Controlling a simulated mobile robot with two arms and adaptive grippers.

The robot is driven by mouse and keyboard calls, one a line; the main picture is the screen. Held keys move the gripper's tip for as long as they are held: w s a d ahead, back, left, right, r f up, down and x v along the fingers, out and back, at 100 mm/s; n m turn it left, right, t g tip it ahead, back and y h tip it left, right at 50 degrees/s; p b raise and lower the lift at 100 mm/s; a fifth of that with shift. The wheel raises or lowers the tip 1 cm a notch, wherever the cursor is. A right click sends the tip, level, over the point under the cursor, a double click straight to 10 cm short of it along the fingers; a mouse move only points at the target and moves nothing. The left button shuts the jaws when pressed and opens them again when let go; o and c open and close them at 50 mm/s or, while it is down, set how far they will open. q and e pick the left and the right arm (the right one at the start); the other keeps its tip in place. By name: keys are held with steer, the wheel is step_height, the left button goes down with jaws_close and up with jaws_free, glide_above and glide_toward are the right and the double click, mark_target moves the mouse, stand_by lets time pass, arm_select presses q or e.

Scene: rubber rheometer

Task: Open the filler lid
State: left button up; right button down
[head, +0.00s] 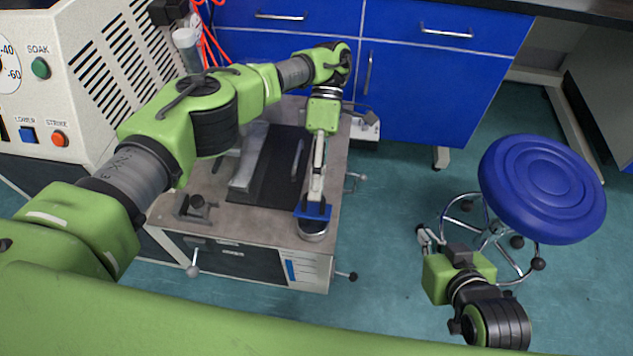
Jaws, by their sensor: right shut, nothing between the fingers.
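The rheometer cabinet (211,222) has a grey top with a dark recessed area. At its front right corner is a round metal fitting (313,232) with a blue bracket-like piece (313,212) above it. I cannot tell whether this is the filler lid, or whether it is open. My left gripper (317,188) points down at the blue piece from behind and appears very close to it; contact and finger opening are unclear. My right gripper (425,237) is shut and empty over the floor, to the right of the cabinet and left of the stool.
A blue round stool (541,188) stands at the right. A control cabinet (75,75) with SOAK, LOWER and STRIKE buttons is at the left. Blue drawers (440,75) line the back. Small levers (346,276) stick out from the rheometer's side.

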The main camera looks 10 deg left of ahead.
mark_target(316, 204)
arm_select(q)
step_height(316, 204, up, 10)
stand_by(0.8)
